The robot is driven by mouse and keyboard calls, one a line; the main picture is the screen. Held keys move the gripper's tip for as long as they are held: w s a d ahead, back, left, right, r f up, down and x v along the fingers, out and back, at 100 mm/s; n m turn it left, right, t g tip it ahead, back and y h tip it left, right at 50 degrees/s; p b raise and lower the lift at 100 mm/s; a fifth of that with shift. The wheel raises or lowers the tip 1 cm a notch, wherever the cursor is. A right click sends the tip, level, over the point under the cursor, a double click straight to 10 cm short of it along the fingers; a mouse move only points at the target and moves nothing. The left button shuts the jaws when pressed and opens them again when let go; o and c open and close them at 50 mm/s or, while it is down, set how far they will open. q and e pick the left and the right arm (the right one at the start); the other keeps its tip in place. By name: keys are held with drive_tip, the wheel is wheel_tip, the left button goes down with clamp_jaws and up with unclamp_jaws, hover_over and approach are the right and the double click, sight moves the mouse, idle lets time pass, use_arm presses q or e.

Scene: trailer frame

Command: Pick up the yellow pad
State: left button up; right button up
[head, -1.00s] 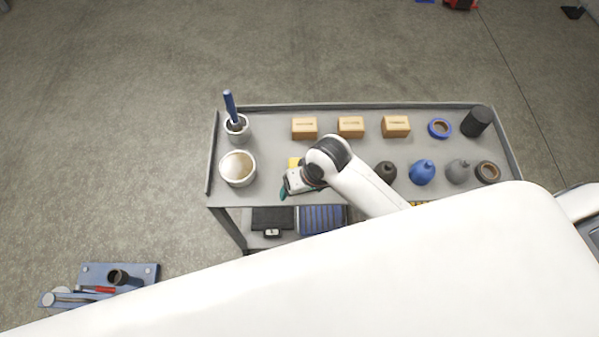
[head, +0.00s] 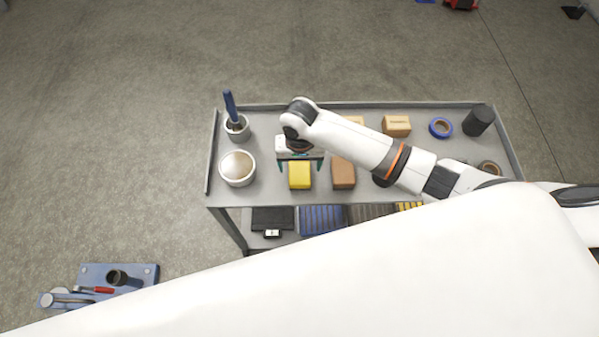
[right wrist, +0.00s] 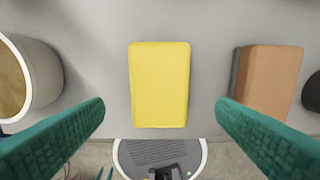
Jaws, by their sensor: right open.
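The yellow pad (head: 299,175) lies on the grey cart top near its front edge. It also shows whole in the middle of the right wrist view (right wrist: 159,85). My right gripper (head: 300,166) is open and empty, with its green fingers pointing down over the pad, one to each side of it. In the right wrist view the two fingertips (right wrist: 160,105) stand wide apart, left and right of the pad, with clear gaps and no contact. My left gripper is not in view.
A brown block (head: 344,173) lies right of the pad. A white bowl (head: 238,168) and a cup with a blue-handled tool (head: 237,127) stand to the left. The cart's raised rim (head: 360,105) runs along the back. A tan box (head: 396,126) and blue tape roll (head: 440,128) are further right.

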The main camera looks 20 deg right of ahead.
sight(300, 173)
drive_tip(key=shift+w+f, duration=0.15)
drive_tip(key=shift+f, duration=2.6)
drive_tip(key=c, duration=1.1)
